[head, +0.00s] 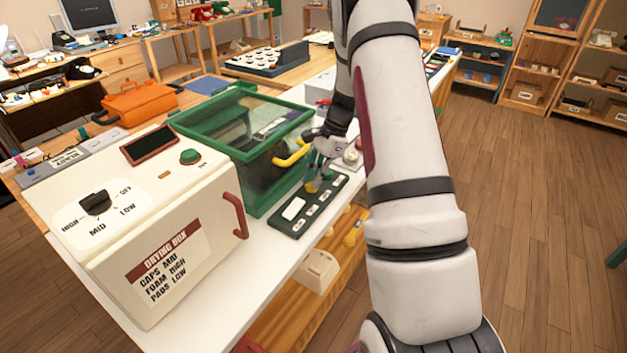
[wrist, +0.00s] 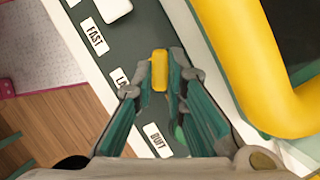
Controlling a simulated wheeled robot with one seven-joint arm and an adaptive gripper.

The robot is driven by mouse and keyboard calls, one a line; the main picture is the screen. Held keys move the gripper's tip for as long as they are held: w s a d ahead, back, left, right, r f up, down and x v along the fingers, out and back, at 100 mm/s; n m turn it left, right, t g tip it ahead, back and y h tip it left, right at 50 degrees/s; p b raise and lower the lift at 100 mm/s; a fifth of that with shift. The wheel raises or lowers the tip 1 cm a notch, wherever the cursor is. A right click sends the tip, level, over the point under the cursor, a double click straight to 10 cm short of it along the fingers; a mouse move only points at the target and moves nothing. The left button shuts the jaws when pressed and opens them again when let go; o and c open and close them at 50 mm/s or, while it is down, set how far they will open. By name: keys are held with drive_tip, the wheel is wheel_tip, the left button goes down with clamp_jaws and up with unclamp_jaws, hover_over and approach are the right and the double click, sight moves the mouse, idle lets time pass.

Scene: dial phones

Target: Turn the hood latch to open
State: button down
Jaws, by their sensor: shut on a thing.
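The green-framed hood (head: 245,133) with clear panels and a yellow bar handle (head: 291,154) stands on the white counter. The handle also shows large at the right of the wrist view (wrist: 250,70). My gripper (head: 314,184) is low over a dark labelled panel (head: 285,220) in front of the hood. In the wrist view my gripper (wrist: 160,84) is shut on a small upright yellow piece (wrist: 160,66), one finger on each side. I cannot tell whether this piece is the hood latch.
A white drying box (head: 150,225) with a dial and red handle stands left of the panel. An orange case (head: 140,103) sits behind it. The counter's front edge is close to the panel, with a lower wooden shelf (head: 300,300) below. Open floor lies to the right.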

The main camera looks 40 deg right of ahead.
drive_tip(key=shift+n, duration=0.5)
drive_tip(key=shift+g, duration=0.3)
drive_tip(key=c, duration=1.6)
unclamp_jaws()
drive_tip(key=shift+d+r, duration=0.1)
drive_tip(key=shift+r, duration=0.15)
drive_tip(key=v, duration=0.2)
drive_tip(key=shift+d+r, duration=0.1)
drive_tip(key=shift+r, duration=0.2)
drive_tip(key=d, duration=1.2)
drive_tip(key=shift+s+f, duration=0.1)
drive_tip(key=shift+s, duration=0.1)
